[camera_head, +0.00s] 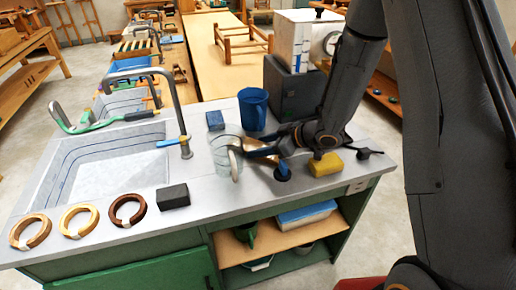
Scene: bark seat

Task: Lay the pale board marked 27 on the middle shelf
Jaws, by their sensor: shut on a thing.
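No pale board with a readable 27 shows in the head view. My gripper (256,151) is over the counter, right of the sink. It appears shut on the pale handle of a clear glass mug (226,146); the exact contact is small and partly hidden. I cannot tell whether the mug touches the counter. Below the counter is an open cabinet with a wooden shelf (232,251). A white and blue box (306,215) and a green item (246,235) are on it. I cannot tell which shelf is the middle one.
A dark block (173,197) and wooden rings (128,210) line the front edge. The sink (100,165) and tap (183,120) are left. Clear counter lies in front of the mug.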

